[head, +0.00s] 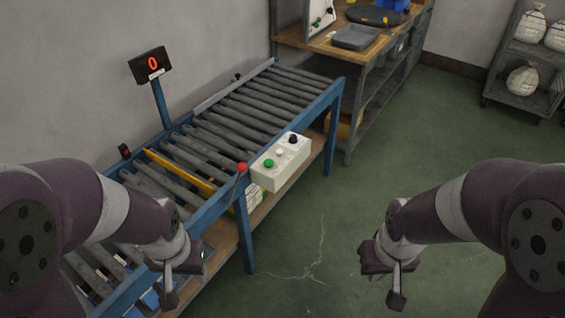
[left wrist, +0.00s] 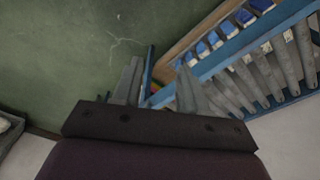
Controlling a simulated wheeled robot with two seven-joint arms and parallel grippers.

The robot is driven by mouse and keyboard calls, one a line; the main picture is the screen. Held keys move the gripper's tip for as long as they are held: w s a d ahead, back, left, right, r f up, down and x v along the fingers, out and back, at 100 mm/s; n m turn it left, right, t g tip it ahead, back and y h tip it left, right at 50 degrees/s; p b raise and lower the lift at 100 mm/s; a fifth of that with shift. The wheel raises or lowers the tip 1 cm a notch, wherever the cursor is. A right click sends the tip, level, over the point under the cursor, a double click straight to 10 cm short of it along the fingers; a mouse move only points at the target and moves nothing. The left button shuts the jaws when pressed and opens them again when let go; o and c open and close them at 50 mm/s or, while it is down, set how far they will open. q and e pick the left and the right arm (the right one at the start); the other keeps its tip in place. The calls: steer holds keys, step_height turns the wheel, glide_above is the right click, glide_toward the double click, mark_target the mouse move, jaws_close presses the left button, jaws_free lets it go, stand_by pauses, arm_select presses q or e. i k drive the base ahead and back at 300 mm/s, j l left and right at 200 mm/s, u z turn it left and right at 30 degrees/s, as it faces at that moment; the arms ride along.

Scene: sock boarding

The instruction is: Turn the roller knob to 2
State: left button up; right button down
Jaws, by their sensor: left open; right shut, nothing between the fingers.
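The roller knob is a small black knob (head: 292,139) on a cream control box (head: 281,163) fixed to the near side of the roller conveyor. Its pointer and marks are too small to read. The box also carries a green button (head: 268,163) and a pale button. My left gripper (head: 172,290) hangs left of the box, apart from it, near the conveyor's front side. In the left wrist view its two fingers (left wrist: 157,85) are spread with nothing between them. My right gripper (head: 397,290) is over the floor, right of the box, shut and empty.
The roller conveyor (head: 325,97) has a blue frame and a red button (head: 242,167) on its edge. A display (head: 150,65) reading 0 stands behind. A workbench (head: 365,50) is at the back, with a shelf of bags (head: 524,84) at right. Open green floor (head: 330,220) lies between my arms.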

mark_target(292, 139)
steer(key=i+l+z, duration=0.1)
steer(key=i+l, duration=0.15)
steer(key=i, duration=0.15)
steer(key=i+l+z, duration=0.1)
steer(key=i, duration=0.35)
steer(key=i+l+z, duration=0.1)
steer(key=i+l, duration=0.35)
steer(key=i, duration=0.4)
steer(key=z, duration=0.05)
